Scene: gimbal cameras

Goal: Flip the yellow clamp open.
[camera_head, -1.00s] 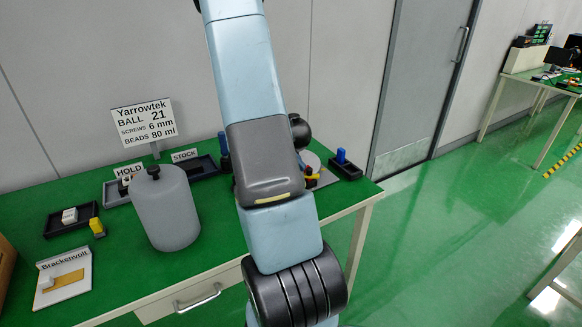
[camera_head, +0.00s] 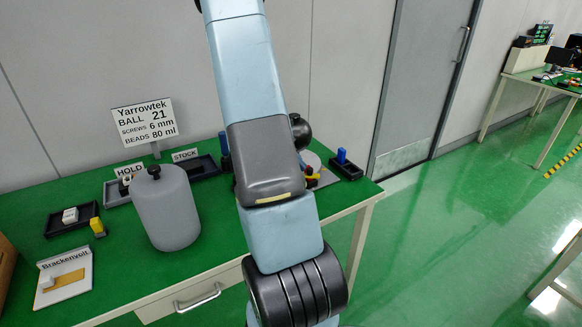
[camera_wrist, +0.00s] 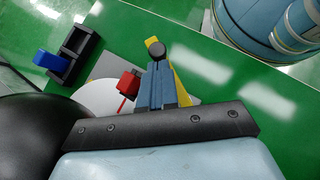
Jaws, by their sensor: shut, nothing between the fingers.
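The yellow clamp (camera_wrist: 180,86) shows in the wrist view as a yellow bar, partly covered by my gripper (camera_wrist: 158,62). Its far end shows just beyond the fingers. My two blue-grey fingers are together, with nothing between them, over or against the yellow bar; I cannot tell whether they touch. A round black knob lies at the fingertips. A red clamp (camera_wrist: 128,84) stands just left of the fingers on a pale round plate (camera_wrist: 100,100).
A black tray (camera_wrist: 75,47) with a blue block (camera_wrist: 51,62) is left of the plate. A large black rounded body (camera_wrist: 40,135) is close at lower left. In the head view, a grey cylinder (camera_head: 166,212), a sign (camera_head: 144,122) and trays stand left on the green table.

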